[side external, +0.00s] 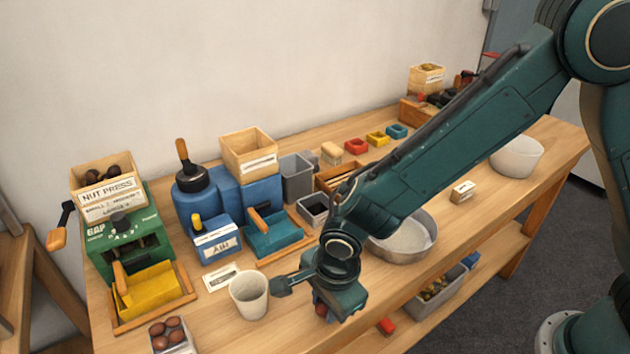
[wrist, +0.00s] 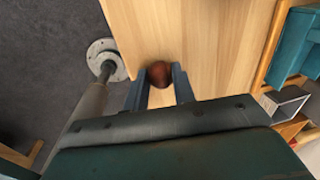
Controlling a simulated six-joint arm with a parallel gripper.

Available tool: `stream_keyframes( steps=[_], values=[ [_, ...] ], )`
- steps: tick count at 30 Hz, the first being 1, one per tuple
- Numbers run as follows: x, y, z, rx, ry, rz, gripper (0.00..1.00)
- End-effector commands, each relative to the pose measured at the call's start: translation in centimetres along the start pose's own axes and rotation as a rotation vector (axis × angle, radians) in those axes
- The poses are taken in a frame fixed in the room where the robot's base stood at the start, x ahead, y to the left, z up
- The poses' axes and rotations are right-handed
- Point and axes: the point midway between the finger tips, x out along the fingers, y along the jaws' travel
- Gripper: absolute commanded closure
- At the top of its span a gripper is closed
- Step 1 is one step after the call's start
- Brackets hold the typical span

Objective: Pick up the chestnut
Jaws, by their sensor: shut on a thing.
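A round reddish-brown chestnut (wrist: 159,74) sits between the two fingertips of my gripper (wrist: 160,82) in the wrist view. My gripper is shut on it. In the side external view my gripper (side external: 322,312) points down over the front part of the table, and a bit of the chestnut's reddish brown shows at its fingers. The fingers are mostly hidden there, so I cannot tell how far the chestnut is above the table. More chestnuts (side external: 168,333) lie in a small white box at the front left.
A white cup (side external: 249,296) stands just left of my gripper. A wide metal bowl (side external: 430,238) is to the right. Behind are the green nut press (side external: 130,238), a blue machine (side external: 240,196) and a teal tray (side external: 272,236). The table's front edge is close.

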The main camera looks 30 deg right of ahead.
Motion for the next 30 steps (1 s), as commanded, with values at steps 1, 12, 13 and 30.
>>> stream_keyframes(
  steps=[1,12,13,30],
  values=[
    [-0.2,-0.1,0.0,0.000,-0.001,-0.001,0.95],
    [-3.6,-0.7,0.1,0.000,-0.003,-0.004,0.95],
    [-4.1,-0.7,0.1,0.000,-0.003,-0.005,0.95],
    [-15.8,-2.5,0.1,0.001,-0.002,-0.004,0.95]
  ],
)
